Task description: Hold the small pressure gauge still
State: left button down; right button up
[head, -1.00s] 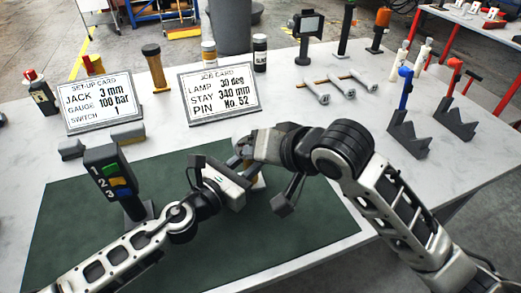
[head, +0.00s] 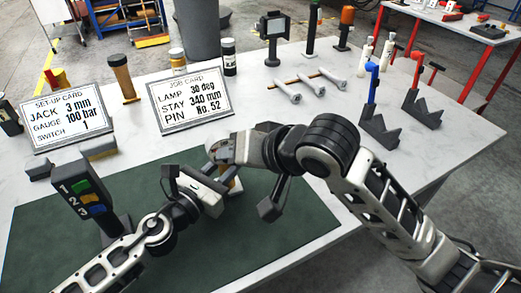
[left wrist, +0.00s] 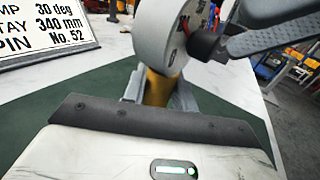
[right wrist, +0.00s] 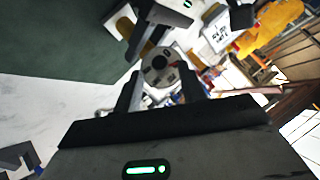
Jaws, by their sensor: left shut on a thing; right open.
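The small pressure gauge shows in the left wrist view as a round pale head (left wrist: 168,32) on a brass-yellow stem. My left gripper (left wrist: 158,92) is shut on the stem, a finger on each side. In the head view, my left gripper (head: 226,182) holds it above the green mat, and the gauge is mostly hidden by the grippers. My right gripper (head: 222,156) is open close to the gauge. In the right wrist view, a round face with a dark centre (right wrist: 158,68) lies just beyond my right fingers (right wrist: 158,88); I cannot tell whether they touch it.
A post numbered 1, 2, 3 (head: 82,200) stands on the green mat (head: 190,255) beside my left arm. Set-up card (head: 68,110) and job card (head: 190,98) stand behind. Rods (head: 305,85) and dark notched blocks (head: 380,130) are farther right. The front right table is clear.

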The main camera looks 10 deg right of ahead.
jog(key=v, duration=0.9)
jog(key=shift+s, duration=0.2)
jog(key=shift+d+r, duration=0.1)
pick_arm(q)
jog(key=c, duration=1)
grip_release()
jog(key=shift+c, duration=0.2)
